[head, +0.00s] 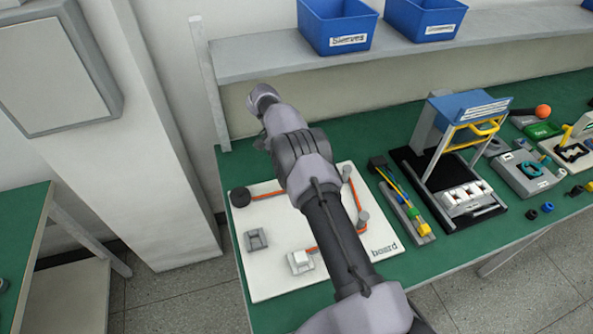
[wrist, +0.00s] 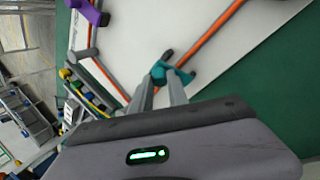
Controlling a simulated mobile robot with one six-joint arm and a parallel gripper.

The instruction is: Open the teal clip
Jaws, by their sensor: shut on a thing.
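The exact grip and the clip's lower part are hidden by the fingers. In the head view, my arm covers the clip and my gripper. The white board (head: 283,283) lies on the green table, with an orange cable run along it.
A black round part (head: 240,197), a grey block (head: 256,239) and a white-topped connector (head: 300,261) stand on the board. Grey posts (head: 362,217) hold the cable at right. A purple part (wrist: 92,12) shows in the wrist view. A tray of coloured cables (head: 408,212) lies right of the board.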

